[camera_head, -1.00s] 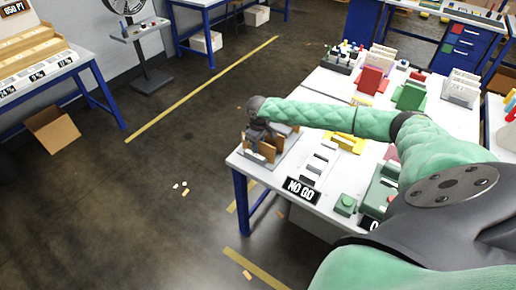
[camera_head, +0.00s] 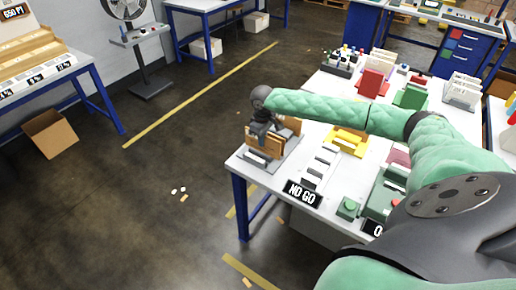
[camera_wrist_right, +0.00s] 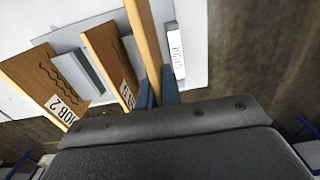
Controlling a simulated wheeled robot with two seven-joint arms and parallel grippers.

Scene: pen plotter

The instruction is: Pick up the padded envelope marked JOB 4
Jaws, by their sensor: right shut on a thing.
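Brown padded envelopes stand in a grey rack (camera_head: 284,160) at the near-left corner of the white table. My right gripper (camera_head: 262,128) is over the rack. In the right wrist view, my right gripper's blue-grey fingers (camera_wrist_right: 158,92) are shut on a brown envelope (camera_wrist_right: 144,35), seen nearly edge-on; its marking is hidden. Beside it stand an envelope marked JOB 2 (camera_wrist_right: 42,80) and another envelope (camera_wrist_right: 108,62) whose label number I cannot read clearly. I cannot tell whether the held envelope is clear of the rack. My left gripper is not in view.
A NO GO sign (camera_head: 302,194) and a green button box (camera_head: 347,207) stand along the table's front edge. A yellow holder (camera_head: 349,141) and a red stand (camera_head: 371,82) are further back. The floor left of the table is mostly clear.

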